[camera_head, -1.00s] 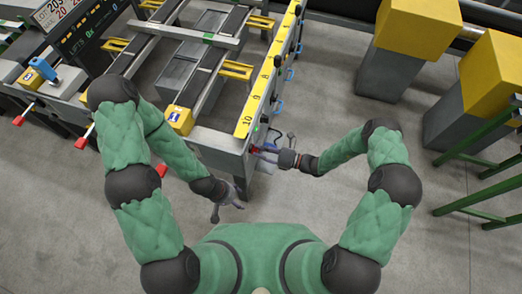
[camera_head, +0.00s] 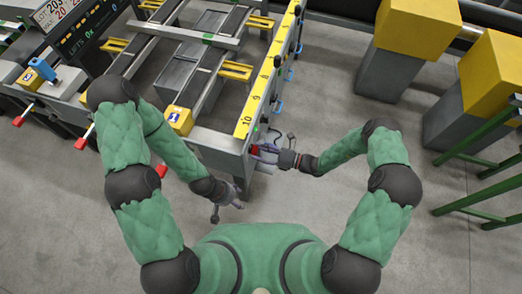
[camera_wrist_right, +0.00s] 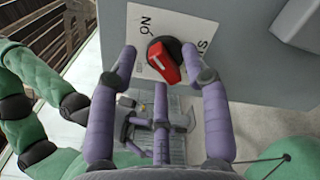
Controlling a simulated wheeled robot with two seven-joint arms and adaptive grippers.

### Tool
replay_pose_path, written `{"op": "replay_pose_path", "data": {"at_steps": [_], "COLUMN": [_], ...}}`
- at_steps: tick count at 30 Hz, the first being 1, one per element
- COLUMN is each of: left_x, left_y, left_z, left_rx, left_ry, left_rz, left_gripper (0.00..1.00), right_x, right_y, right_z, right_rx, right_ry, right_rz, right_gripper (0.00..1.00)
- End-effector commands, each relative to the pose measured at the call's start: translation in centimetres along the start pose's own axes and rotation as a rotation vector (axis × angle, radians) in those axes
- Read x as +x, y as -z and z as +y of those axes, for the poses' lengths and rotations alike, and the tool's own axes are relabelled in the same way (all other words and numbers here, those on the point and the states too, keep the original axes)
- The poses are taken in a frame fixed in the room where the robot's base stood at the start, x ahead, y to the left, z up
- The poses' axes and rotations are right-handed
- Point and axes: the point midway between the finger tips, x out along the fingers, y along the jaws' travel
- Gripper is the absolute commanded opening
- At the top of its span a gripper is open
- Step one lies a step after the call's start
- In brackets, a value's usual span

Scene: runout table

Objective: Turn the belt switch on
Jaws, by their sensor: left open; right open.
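The belt switch is a red knob (camera_wrist_right: 164,62) on a dark round base, mounted on a grey panel with a white label plate. The label reads "ON" at the knob's upper left; other lettering at its right is partly cut off. In the head view the switch (camera_head: 255,149) is a small red patch at the table's near end. My right gripper (camera_wrist_right: 160,50) is open, with one finger on each side of the knob; I cannot tell whether either touches it. My left gripper (camera_head: 232,204) is open and empty, low near the table's end leg.
The runout table's yellow numbered rail (camera_head: 262,85) runs away from me, with blue handles on its right side. Grey pedestals with yellow tops (camera_head: 420,28) and a green frame (camera_head: 480,165) stand at the right. Floor between is clear.

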Motion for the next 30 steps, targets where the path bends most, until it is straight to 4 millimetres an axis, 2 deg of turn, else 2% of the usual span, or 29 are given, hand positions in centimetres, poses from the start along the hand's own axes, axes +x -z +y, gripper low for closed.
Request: {"op": "replay_pose_path", "data": {"at_steps": [5, 15, 21, 30], "left_x": [0.0, 0.0, 0.0, 0.0], "left_y": [0.0, 0.0, 0.0, 0.0], "left_z": [0.0, 0.0, 0.0, 0.0], "left_rx": [0.000, 0.000, 0.000, 0.000], "left_ry": [0.000, 0.000, 0.000, 0.000], "left_rz": [0.000, 0.000, 0.000, 0.000], "left_gripper": [0.64, 0.64, 0.64, 0.64], "right_x": [-1.2, -7.7, -10.7, -12.1], "right_y": [-0.1, 0.0, 0.0, 0.0], "right_z": [-0.1, -0.1, -0.1, 0.0], "right_rx": [0.000, 0.000, 0.001, 0.001], "right_ry": [0.002, 0.004, 0.003, 0.001], "right_rz": [-0.002, -0.003, -0.003, 0.000], "right_gripper": [0.48, 0.48, 0.48, 0.48]}}
